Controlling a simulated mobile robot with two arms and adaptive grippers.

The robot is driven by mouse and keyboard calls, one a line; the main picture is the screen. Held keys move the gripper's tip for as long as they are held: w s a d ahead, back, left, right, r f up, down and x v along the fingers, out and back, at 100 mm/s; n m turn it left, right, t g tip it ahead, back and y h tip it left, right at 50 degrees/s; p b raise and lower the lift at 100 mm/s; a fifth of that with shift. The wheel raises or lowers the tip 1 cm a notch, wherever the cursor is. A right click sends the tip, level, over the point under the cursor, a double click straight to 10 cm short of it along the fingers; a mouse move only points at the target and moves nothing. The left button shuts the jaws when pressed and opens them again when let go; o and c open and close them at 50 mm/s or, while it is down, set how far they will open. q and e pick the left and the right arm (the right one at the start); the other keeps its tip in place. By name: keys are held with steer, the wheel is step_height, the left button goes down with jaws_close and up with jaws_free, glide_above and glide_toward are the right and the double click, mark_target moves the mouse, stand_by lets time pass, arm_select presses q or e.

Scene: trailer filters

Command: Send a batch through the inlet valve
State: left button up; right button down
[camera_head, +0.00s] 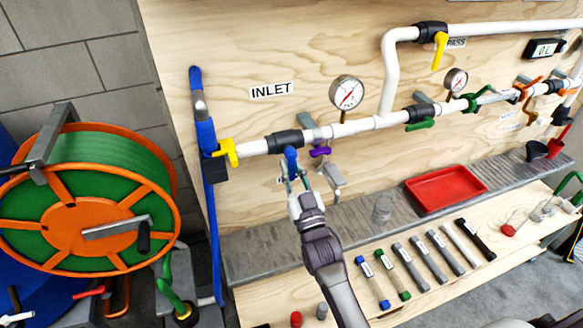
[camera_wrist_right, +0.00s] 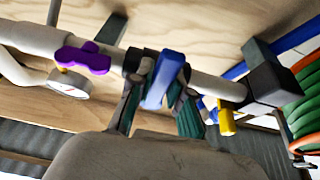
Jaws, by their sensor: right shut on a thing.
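The inlet valve is a black body (camera_head: 285,142) on the white pipe below the INLET label (camera_head: 272,91). Its blue handle (camera_head: 291,156) points down, across the pipe. In the right wrist view the blue handle (camera_wrist_right: 163,80) lies between the fingers. My right gripper (camera_head: 294,178) reaches up from below and is shut on this handle; the wrist view shows the gripper (camera_wrist_right: 160,112) with a finger on either side. My left gripper is not in view.
A yellow handle (camera_head: 227,152) sits left on the pipe; a purple one (camera_head: 320,151) sits close right of my gripper, above a spout (camera_head: 334,178). A gauge (camera_head: 346,93) stands above. A red tray (camera_head: 446,188) and several filter tubes (camera_head: 392,274) lie right. A hose reel (camera_head: 80,215) stands left.

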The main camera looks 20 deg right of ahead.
steer(key=n+y, duration=0.1)
steer(key=n, duration=0.1)
steer(key=d+n+y+p, duration=0.1)
steer(key=n, duration=0.2)
steer(key=d+n+g+y, duration=0.1)
steer(key=n+y, duration=0.1)
steer(key=n, duration=0.1)
steer(key=shift+r, duration=0.25)
steer(key=c, duration=1.1)
jaws_free()
steer(key=shift+o, duration=0.2)
steer(key=v, duration=1.2)
